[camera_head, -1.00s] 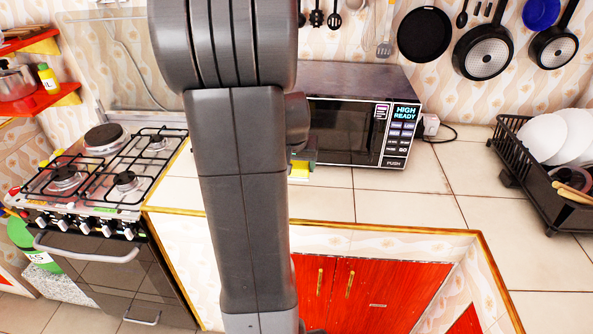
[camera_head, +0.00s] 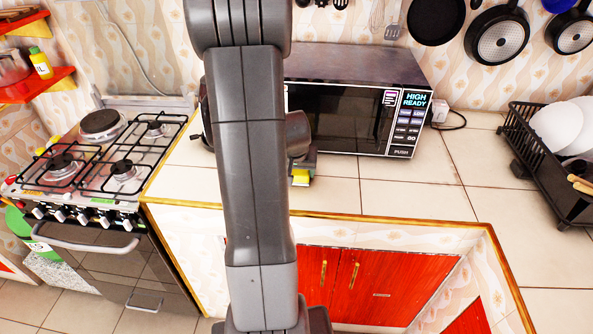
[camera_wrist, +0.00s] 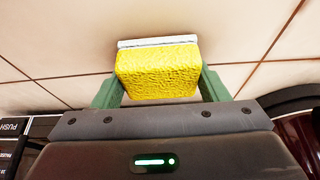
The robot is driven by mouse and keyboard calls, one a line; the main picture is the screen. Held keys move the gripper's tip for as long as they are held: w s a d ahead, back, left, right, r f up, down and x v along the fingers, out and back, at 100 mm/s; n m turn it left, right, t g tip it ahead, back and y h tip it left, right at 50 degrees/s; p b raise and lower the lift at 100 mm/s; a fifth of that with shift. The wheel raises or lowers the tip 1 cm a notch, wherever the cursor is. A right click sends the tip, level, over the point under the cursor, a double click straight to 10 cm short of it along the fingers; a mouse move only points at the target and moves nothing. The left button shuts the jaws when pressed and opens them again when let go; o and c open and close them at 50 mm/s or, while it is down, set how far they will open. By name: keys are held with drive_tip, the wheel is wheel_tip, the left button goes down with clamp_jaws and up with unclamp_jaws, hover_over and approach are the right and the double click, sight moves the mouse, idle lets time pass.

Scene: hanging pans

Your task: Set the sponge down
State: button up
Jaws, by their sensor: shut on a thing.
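The yellow sponge (camera_wrist: 158,72) with a pale layer along one side is between the two green fingers of my gripper (camera_wrist: 160,88) in the wrist view. My gripper is shut on it. In the head view a small yellow part of the sponge (camera_head: 301,177) shows beside my arm, at the counter in front of the microwave. My arm hides most of the gripper there. The tiled counter (camera_head: 410,197) lies behind the sponge in the wrist view. I cannot tell whether the sponge touches it.
The microwave (camera_head: 345,110) stands close behind the gripper. The gas stove (camera_head: 95,165) is to the left, and a black dish rack (camera_head: 545,165) with plates is at the right. Pans hang on the back wall. The counter right of the gripper is clear.

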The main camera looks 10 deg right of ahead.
drive_tip(key=shift+f, duration=0.2)
drive_tip(key=o, duration=0.9)
drive_tip(key=shift+r, duration=0.1)
